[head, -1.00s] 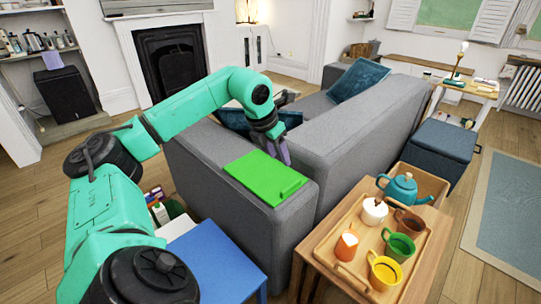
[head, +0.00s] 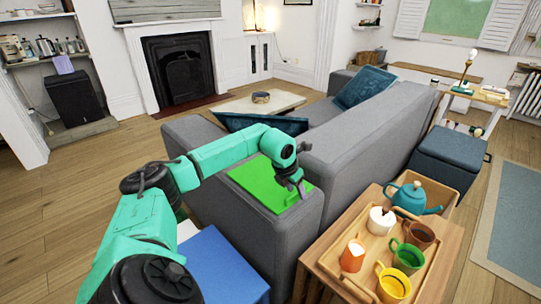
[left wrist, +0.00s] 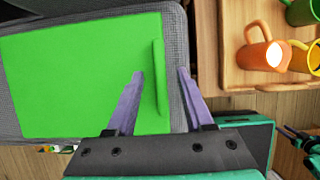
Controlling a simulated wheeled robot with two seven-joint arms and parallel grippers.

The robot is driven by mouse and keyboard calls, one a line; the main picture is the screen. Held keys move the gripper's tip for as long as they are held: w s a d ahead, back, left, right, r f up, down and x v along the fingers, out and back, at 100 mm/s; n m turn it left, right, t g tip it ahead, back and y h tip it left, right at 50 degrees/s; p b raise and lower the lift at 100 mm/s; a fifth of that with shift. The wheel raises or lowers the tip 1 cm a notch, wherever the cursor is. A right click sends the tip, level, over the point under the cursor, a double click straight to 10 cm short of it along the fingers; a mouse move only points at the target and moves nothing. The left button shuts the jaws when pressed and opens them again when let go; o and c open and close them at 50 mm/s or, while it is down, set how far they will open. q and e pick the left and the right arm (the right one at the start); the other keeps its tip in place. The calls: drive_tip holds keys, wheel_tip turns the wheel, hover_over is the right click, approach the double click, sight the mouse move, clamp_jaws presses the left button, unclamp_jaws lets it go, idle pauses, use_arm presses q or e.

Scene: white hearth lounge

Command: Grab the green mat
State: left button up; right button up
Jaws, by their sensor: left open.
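The green mat (head: 252,184) lies flat on the near grey sofa arm. In the left wrist view the mat (left wrist: 70,80) fills the left side, with a narrow raised green strip (left wrist: 159,85) along its right edge. My left gripper (head: 298,192) is over the mat's right end, pointing down. In the left wrist view its two purple fingers (left wrist: 161,73) are open, one on each side of the strip. I cannot tell how far above the mat the fingertips are. The gripper hides a little of the mat in the head view.
A wooden side table (head: 312,258) stands close to the right of the sofa arm. A blue-topped surface (head: 222,265) is in front of the sofa (head: 365,135).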

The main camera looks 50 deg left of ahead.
use_arm(q)
drive_tip(key=shift+f, duration=0.2)
idle(0.4)
clamp_jaws()
idle(1.4)
